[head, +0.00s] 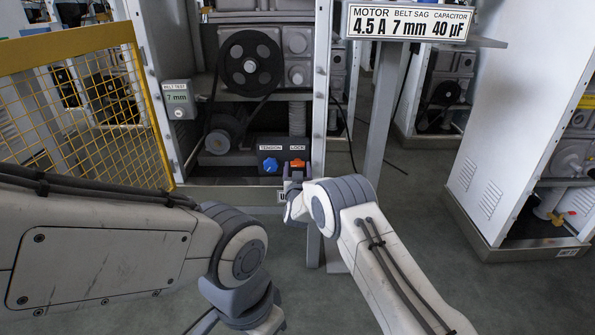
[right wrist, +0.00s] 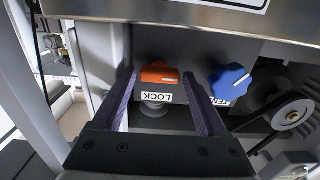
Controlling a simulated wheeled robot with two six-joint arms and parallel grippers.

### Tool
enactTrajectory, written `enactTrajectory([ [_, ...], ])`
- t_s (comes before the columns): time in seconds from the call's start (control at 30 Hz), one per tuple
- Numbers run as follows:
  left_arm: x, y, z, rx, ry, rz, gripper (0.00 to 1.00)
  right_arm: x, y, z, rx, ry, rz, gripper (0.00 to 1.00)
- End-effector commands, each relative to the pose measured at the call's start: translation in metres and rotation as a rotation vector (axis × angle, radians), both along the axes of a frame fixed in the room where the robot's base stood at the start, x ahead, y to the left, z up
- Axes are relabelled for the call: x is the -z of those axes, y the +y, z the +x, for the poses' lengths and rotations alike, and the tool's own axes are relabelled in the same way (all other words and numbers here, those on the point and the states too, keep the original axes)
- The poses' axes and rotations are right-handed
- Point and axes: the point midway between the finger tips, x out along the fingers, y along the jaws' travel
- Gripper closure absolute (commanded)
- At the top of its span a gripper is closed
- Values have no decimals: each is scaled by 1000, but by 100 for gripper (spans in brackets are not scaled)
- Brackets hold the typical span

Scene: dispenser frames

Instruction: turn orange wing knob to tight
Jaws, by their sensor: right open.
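My right gripper (right wrist: 157,78) is open, one finger on each side of the knob with gaps; I cannot tell how deep the tips reach. In the head view my right gripper (head: 292,174) is small and partly hidden by its wrist. My left arm shows, but its gripper is out of view.
A blue knob (head: 270,164) labelled TENSION is close beside the orange one; it also shows in the right wrist view (right wrist: 230,82). A sign (head: 411,23) reads belt sag 7 mm. A yellow mesh guard (head: 85,100) stands left.

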Motion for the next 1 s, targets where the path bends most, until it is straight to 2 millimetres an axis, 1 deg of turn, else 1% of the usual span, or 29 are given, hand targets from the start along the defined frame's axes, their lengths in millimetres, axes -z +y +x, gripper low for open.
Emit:
enactTrajectory([
  [0.2,0,0,0,0,0,0,100,0,0,0,0,0,0,25],
  [0.23,0,0,0,0,0,0,100,0,0,0,0,0,0,33],
  [0.27,0,0,0,0,0,0,100,0,0,0,0,0,0,44],
  [0.3,0,0,0,0,0,0,100,0,0,0,0,0,0,59],
  [0.4,0,0,0,0,0,0,100,0,0,0,0,0,0,93],
  [0.57,0,0,0,0,0,0,100,0,0,0,0,0,7,93],
  [0.73,1,0,0,0,0,0,100,0,0,0,0,0,49,93],
  [0.87,2,0,0,0,0,0,100,0,0,0,-1,0,118,93],
  [1.0,4,0,0,0,0,0,100,1,0,0,-1,0,226,93],
])
